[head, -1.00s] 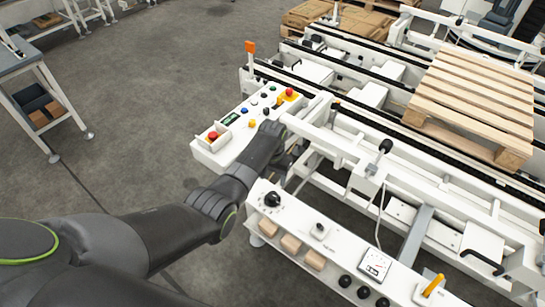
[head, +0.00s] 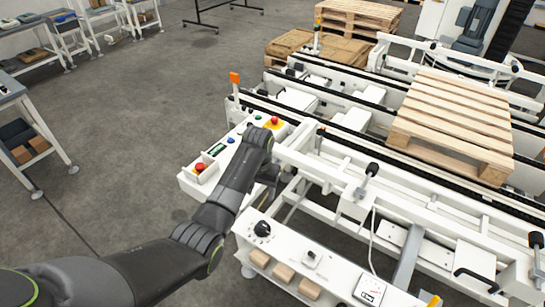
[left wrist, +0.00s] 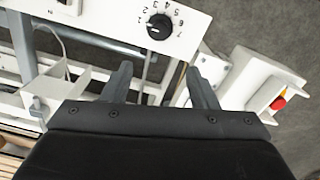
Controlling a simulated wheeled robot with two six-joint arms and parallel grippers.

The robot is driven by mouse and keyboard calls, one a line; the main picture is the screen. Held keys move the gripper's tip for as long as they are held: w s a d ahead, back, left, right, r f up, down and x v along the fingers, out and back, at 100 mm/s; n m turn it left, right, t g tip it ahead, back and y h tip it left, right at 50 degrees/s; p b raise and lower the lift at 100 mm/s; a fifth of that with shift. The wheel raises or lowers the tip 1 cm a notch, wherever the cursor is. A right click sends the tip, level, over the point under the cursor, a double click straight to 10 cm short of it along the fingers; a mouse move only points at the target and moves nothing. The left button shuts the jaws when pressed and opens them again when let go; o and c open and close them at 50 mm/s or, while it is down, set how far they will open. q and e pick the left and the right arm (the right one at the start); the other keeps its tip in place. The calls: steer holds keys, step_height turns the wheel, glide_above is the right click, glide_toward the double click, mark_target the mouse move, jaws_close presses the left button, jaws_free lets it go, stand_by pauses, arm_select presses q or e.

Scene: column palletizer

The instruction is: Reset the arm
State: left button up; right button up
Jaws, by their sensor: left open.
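My left arm comes in from the lower left in the head view, and its wrist (head: 252,150) is over the gap between two white control panels. Its gripper (left wrist: 160,80) shows in the left wrist view with two dark fingers spread apart and nothing between them. In the head view the fingers are mostly hidden by the wrist. Beyond the fingertips in the wrist view is a black numbered dial (left wrist: 159,26) on the front panel. My right gripper is not in view.
The button panel (head: 190,181) has red emergency stops, close beside my wrist. The dial panel (head: 285,243) is just in front. A wooden pallet (head: 455,115) rests on the white conveyor at right. Open grey floor (head: 150,110) lies to the left.

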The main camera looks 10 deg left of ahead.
arm_select(q)
steer(key=s+a+f+b, duration=0.1)
steer(key=s+a+f, duration=0.2)
steer(key=s+f, duration=0.55)
steer(key=s+a+f+n, duration=0.1)
steer(key=s+a+f, duration=0.3)
steer(key=f, duration=0.8)
steer(key=s+a+f+b, duration=0.1)
steer(key=s+f, duration=0.7)
steer(key=f, duration=0.3)
steer(key=s+a+f, duration=0.1)
steer(key=s+f, duration=0.3)
steer(key=s, duration=0.6)
steer(key=s+a+f+b, duration=0.1)
steer(key=s+f, duration=0.3)
steer(key=s, duration=0.7)
steer(key=s+a+f+t+y, duration=0.1)
steer(key=s+a+f, duration=0.2)
steer(key=s, duration=0.7)
steer(key=shift+s+a+f+n+b, duration=0.15)
steer(key=shift+s+f+n+b, duration=0.25)
steer(key=shift+f, duration=0.2)
